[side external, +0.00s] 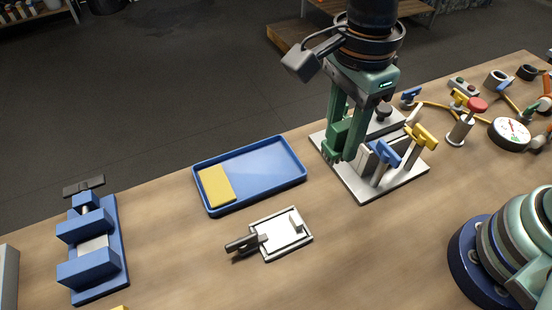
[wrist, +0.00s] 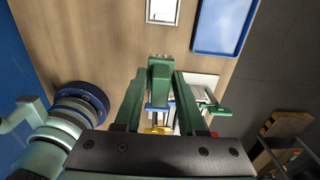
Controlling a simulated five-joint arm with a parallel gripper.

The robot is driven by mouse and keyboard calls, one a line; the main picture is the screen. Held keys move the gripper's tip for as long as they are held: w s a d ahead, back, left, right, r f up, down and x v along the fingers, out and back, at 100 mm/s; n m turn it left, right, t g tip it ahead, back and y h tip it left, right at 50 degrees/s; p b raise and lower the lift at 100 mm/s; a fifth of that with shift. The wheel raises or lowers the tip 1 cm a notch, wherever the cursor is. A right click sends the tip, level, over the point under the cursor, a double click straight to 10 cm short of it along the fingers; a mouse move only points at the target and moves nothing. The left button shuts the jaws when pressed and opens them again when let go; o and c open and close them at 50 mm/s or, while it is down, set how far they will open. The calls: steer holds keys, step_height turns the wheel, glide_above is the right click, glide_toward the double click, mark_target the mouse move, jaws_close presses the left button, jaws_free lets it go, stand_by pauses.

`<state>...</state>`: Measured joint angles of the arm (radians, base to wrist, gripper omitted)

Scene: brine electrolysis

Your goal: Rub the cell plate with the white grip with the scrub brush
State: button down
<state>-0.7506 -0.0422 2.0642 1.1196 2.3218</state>
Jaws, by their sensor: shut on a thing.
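My gripper (side external: 345,152) points down at the left side of the white rack base (side external: 362,194). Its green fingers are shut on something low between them. In the wrist view a green block shows between the fingers (wrist: 160,75); I cannot tell whether this is the scrub brush or part of the gripper. Plates with a blue grip (side external: 384,152) and a yellow grip (side external: 421,137) stand in the rack close to the right. A flat pale plate in a dark-edged frame (side external: 270,236) lies on the table, with a white block (side external: 296,220) at its right, possibly the white grip.
A blue tray (side external: 262,167) holding a yellow pad (side external: 216,186) lies left of the rack. A dark clamp-like piece (side external: 241,243) sits at the frame's left. A blue vise (side external: 92,245) stands far left. A gauge (side external: 509,134) and a red-knobbed piece (side external: 463,125) stand right.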

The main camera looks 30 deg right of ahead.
steer(key=shift+s+a+f, duration=0.55)
steer(key=shift+a+f, duration=1)
steer(key=shift+f, duration=1.1)
steer(key=shift+s+a+f, duration=0.5)
steer(key=shift+a+f, duration=1)
steer(key=shift+f, duration=1.1)
steer(key=shift+s+a+f, duration=0.55)
steer(key=shift+a+f, duration=1)
steer(key=shift+f, duration=1.1)
steer(key=shift+w+f, duration=0.45)
steer(key=shift+f, duration=0.2)
steer(key=shift+w+f, duration=0.1)
steer(key=shift+w, duration=2.5)
steer(key=shift+s, duration=3.1)
step_height(320, 180, up, 8)
steer(key=shift+w, duration=0.1)
